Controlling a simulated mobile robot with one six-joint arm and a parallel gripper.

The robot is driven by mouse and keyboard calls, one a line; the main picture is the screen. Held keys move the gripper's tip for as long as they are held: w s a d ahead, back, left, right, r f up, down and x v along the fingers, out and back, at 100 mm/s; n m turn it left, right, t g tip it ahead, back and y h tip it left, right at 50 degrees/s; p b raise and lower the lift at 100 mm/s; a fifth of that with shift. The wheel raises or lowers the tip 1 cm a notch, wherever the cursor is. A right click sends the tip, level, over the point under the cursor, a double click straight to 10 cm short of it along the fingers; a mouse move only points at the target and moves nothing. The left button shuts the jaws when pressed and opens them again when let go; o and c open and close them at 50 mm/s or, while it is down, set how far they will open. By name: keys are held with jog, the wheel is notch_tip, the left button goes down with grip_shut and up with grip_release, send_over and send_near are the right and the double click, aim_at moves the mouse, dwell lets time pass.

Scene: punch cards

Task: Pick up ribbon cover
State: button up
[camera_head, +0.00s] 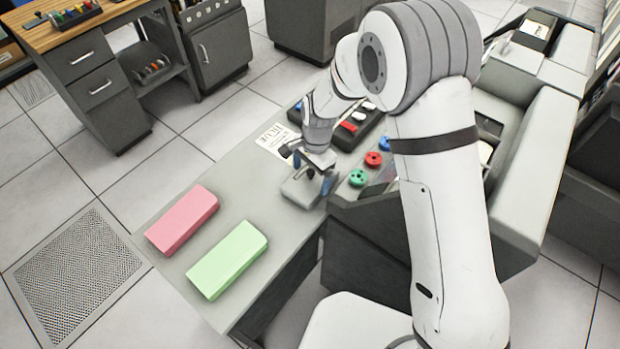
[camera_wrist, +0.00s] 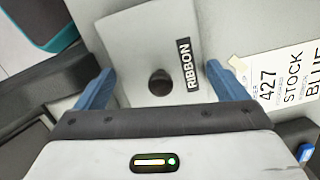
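The ribbon cover (camera_wrist: 130,45) is a light grey plate with a round black knob and a black label reading RIBBON. In the head view it appears as a small grey block (camera_head: 297,192) on the grey table, partly hidden by my gripper. My gripper (camera_head: 312,172) is over it, pointing down. In the wrist view my gripper (camera_wrist: 160,88) is open, with its blue fingers well apart on either side of the black knob (camera_wrist: 160,82). Neither finger touches the knob, and nothing is held.
A white paper reading 427 STOCK BLUE (camera_wrist: 290,78) lies beside the cover. Red (camera_head: 373,159) and green (camera_head: 357,178) spools sit close to my gripper's right. A pink block (camera_head: 182,220) and a pale green block (camera_head: 228,260) lie on the table's left, with bare surface between them and my gripper.

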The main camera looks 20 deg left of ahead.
aim_at(311, 171)
jog(key=c, duration=0.4)
notch_tip(311, 171, up, 10)
jog(key=shift+f, duration=0.1)
notch_tip(311, 171, up, 3)
jog(key=shift+r+p, duration=0.1)
jog(key=shift+p, duration=1)
